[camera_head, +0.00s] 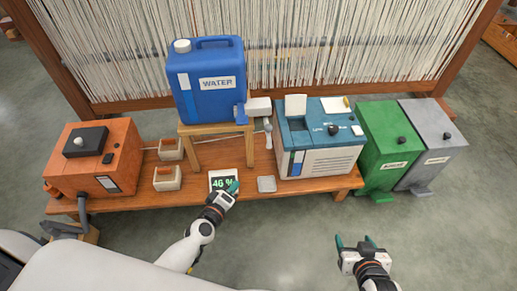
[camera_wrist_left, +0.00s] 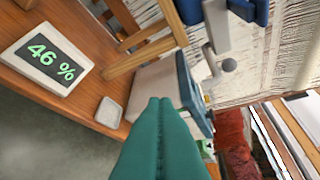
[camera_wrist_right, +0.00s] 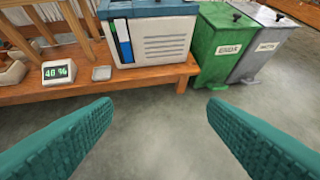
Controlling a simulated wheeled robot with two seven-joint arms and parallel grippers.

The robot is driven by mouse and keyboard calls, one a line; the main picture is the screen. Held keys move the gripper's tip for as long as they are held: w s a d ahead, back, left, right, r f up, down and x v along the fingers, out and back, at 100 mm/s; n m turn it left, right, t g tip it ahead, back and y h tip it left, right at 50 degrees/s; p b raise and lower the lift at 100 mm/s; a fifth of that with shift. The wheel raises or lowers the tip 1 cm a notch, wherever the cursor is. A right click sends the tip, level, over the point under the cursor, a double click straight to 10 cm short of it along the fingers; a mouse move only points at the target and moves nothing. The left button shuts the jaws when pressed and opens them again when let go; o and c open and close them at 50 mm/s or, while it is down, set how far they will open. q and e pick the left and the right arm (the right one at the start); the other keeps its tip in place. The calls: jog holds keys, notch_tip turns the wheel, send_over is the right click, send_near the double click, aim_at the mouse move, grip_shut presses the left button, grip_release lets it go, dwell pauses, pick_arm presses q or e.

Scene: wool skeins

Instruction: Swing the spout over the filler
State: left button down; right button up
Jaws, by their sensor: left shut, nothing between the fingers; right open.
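A blue jug labelled WATER (camera_head: 207,82) stands on a wooden stand. A pale spout (camera_head: 258,106) sits at its lower right, with a rod and grey ball (camera_head: 267,121) hanging below. In the left wrist view the spout (camera_wrist_left: 207,30) and ball (camera_wrist_left: 228,65) show beyond the fingers. The teal and white machine (camera_head: 325,160) stands just right, a raised white flap (camera_head: 295,105) on its top; I take this for the filler. My left gripper (camera_head: 234,187) is shut and empty by the display, apart from the spout. My right gripper (camera_head: 355,241) is open and empty in front of the bench.
A 46 % display (camera_head: 223,184) and a small grey pad (camera_head: 266,184) lie on the bench front. An orange box (camera_head: 95,165) stands left; green (camera_head: 388,145) and grey bins (camera_head: 432,140) stand right. Strung threads (camera_head: 290,45) rise behind. The floor in front is clear.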

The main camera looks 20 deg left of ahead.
aim_at(267, 126)
pick_arm(q)
jog(key=w+r+n+t+b, duration=0.3)
jog(key=r+n+b, duration=0.2)
jog(key=r, duration=0.3)
jog(key=shift+w+a+n+t+y, duration=0.15)
jog(key=shift+w+n+t+y, duration=0.15)
pick_arm(e)
notch_tip(267, 126, up, 11)
jog(key=t, duration=0.3)
jog(key=shift+y, duration=0.4)
pick_arm(q)
jog(key=shift+r, duration=0.1)
pick_arm(e)
jog(key=shift+s+a, duration=0.1)
